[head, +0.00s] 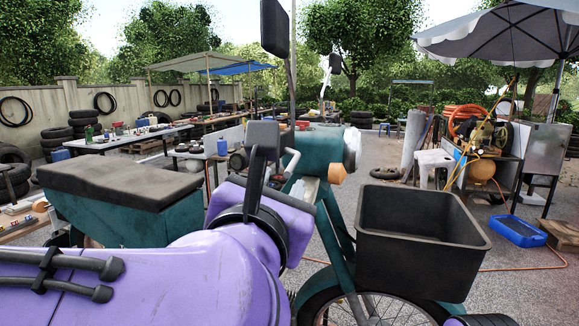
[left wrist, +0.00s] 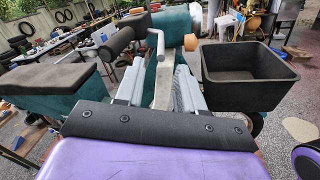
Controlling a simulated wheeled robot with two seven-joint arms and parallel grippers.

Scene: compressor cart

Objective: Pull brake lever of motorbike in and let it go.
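The teal motorbike (head: 125,212) stands in front of me, with its dark seat at the left and front wheel at the lower middle. In the left wrist view its dark handlebar grip (left wrist: 118,40) and the pale, bent brake lever (left wrist: 154,38) show just beyond my fingers. My left gripper (left wrist: 159,66) is open, its two grey fingers apart and pointing towards the handlebar. I see nothing clamped between them, and the lever appears beyond the fingertips. My right gripper is not in view.
A black basket (head: 418,222) sits over the front wheel, right of my left wrist. An orange lamp (head: 337,173) and a dark mirror (head: 275,27) stand close to the gripper. Work tables (head: 125,142) are behind at the left; a compressor cart (head: 480,150) is at the right.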

